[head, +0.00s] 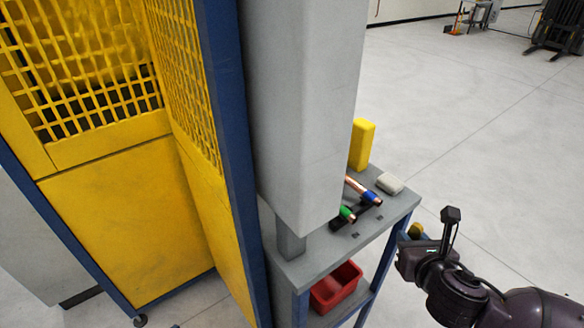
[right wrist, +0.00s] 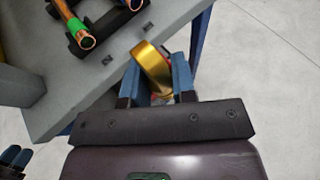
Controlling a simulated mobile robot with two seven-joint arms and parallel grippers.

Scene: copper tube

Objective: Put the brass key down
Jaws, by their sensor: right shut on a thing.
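The brass key (right wrist: 152,68) shows as a gold, ring-like piece between the blue fingers of my right gripper (right wrist: 155,80), which is shut on it. In the head view a small gold part of the key (head: 416,230) shows at my right gripper (head: 408,238), just off the right edge of the grey table (head: 338,250). In the right wrist view the key overlaps the table's edge; its height above the top cannot be told. Dark finger-like shapes at the lower left of that view, seemingly my left gripper (right wrist: 14,158), are cut off.
Copper tubes (head: 358,187) with blue and green bands lie on a black holder (head: 368,210). A yellow block (head: 362,143) and a pale block (head: 390,184) stand behind. A red bin (head: 336,288) is on the lower shelf. A grey column (head: 300,110) rises at the left. The table's front right top is bare.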

